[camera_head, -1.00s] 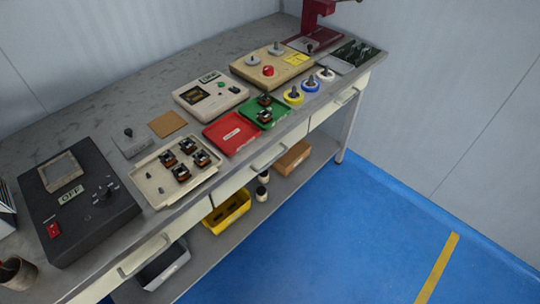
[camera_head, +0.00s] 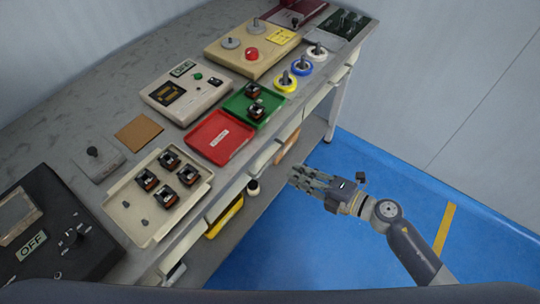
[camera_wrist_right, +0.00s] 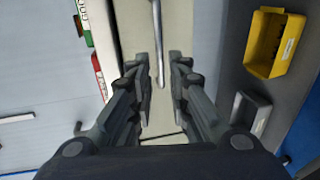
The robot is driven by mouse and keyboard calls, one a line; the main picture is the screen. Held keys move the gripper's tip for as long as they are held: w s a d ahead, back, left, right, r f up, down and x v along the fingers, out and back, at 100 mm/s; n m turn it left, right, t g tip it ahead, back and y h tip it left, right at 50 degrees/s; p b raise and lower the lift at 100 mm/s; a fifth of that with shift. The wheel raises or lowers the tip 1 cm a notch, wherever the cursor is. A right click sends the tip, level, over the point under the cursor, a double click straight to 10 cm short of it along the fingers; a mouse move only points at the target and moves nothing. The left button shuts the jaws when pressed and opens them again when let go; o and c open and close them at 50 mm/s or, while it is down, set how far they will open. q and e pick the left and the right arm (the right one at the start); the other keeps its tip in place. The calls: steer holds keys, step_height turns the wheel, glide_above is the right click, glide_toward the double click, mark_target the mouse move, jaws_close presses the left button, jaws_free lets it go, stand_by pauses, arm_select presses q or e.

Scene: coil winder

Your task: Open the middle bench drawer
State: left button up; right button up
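The middle bench drawer has a cream front (camera_wrist_right: 132,35) that fills the middle of the right wrist view. Its metal bar handle (camera_wrist_right: 158,50) runs lengthwise there, ahead of and between my fingers. The drawer looks shut. My right gripper (camera_head: 296,178) is beside the bench front in the head view, over the floor side. In the right wrist view the right gripper (camera_wrist_right: 162,75) is open, with its two fingers apart and nothing clearly held. I cannot tell its exact distance to the handle. My left gripper is not in view.
The grey bench top carries a red tray (camera_head: 220,138), a green tray (camera_head: 243,106), a cream tray (camera_head: 125,208) and devices. A yellow bin (camera_wrist_right: 274,42) stands on the lower shelf. The blue floor (camera_head: 380,165) before the bench is clear around my arm.

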mark_target(270, 161)
steer(key=x, duration=0.4)
steer(key=shift+a+r, duration=0.1)
steer(key=shift+r, duration=0.05)
steer(key=x, duration=0.6)
steer(key=shift+a, duration=0.1)
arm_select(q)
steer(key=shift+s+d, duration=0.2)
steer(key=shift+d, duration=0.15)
arm_select(e)
steer(key=c, duration=0.4)
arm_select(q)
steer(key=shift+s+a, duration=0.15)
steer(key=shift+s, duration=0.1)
